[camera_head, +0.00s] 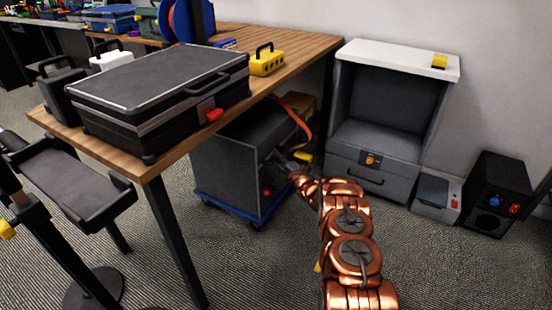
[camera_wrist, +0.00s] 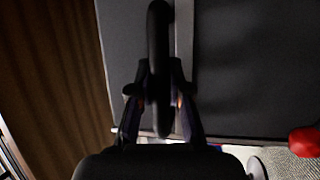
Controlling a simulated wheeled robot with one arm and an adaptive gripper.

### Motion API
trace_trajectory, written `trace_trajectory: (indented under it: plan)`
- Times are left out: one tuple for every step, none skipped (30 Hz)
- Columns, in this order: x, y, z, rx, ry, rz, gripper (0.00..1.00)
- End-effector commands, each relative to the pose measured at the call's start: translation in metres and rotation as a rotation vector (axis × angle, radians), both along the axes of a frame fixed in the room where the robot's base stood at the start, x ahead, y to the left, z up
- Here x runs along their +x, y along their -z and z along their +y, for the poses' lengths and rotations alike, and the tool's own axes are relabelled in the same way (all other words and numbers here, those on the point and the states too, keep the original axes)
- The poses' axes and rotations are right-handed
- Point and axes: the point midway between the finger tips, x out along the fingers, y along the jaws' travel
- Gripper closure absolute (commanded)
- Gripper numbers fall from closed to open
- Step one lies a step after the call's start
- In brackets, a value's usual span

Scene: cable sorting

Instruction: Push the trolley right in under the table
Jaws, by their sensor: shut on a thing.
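The trolley is a dark grey box on a blue wheeled base (camera_head: 233,213), standing partly under the wooden table (camera_head: 165,155). Its front side sticks out past the table edge in the head view. My gripper (camera_head: 285,165) reaches to this front side. In the wrist view my gripper (camera_wrist: 160,92) is shut on a black bar-shaped handle (camera_wrist: 158,40) in front of a dark grey panel (camera_wrist: 245,70). A red knob (camera_wrist: 305,142) shows at the right there. My arm and gripper hide part of the trolley's front.
A black case (camera_head: 155,88) and a yellow box (camera_head: 266,63) stand on the table. A dark table leg (camera_head: 176,240) stands left of the trolley. A grey cabinet (camera_head: 375,160) stands to the right, with a black speaker-like box (camera_head: 497,190) beyond. Carpet is clear in front.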

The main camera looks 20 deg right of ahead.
Motion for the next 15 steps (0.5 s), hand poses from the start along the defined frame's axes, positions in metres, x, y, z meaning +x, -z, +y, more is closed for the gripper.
trace_trajectory:
  plan:
    - [0.0019,-0.0021,0.0028,-0.002,-0.003,-0.003,1.00]
    - [0.0019,-0.0021,0.0029,-0.002,-0.003,-0.003,1.00]
    - [0.0020,-0.0022,0.0030,-0.002,-0.003,-0.003,1.00]
    - [0.0021,-0.0023,0.0030,-0.002,-0.003,-0.003,0.80]
    - [0.0020,-0.0023,0.0030,-0.002,-0.003,-0.003,0.77]
    - [0.0018,-0.0020,0.0028,-0.002,-0.003,-0.003,0.72]
    - [0.0017,-0.0019,0.0026,-0.002,-0.003,-0.003,0.69]
    - [0.0015,-0.0017,0.0025,-0.002,-0.003,-0.003,0.66]
    - [0.0014,-0.0016,0.0023,-0.002,-0.003,-0.002,0.62]
    - [0.0013,-0.0013,0.0021,-0.001,-0.003,-0.002,0.59]
    - [0.0012,-0.0013,0.0020,-0.001,-0.003,-0.002,0.57]
    - [0.0009,-0.0012,0.0006,-0.001,-0.002,-0.001,0.57]
    - [0.0008,-0.0012,0.0003,-0.001,-0.001,-0.001,0.57]
    - [0.0007,-0.0012,0.0000,-0.002,-0.001,-0.002,0.57]
    - [0.0006,-0.0010,-0.0001,-0.001,-0.001,-0.001,0.57]
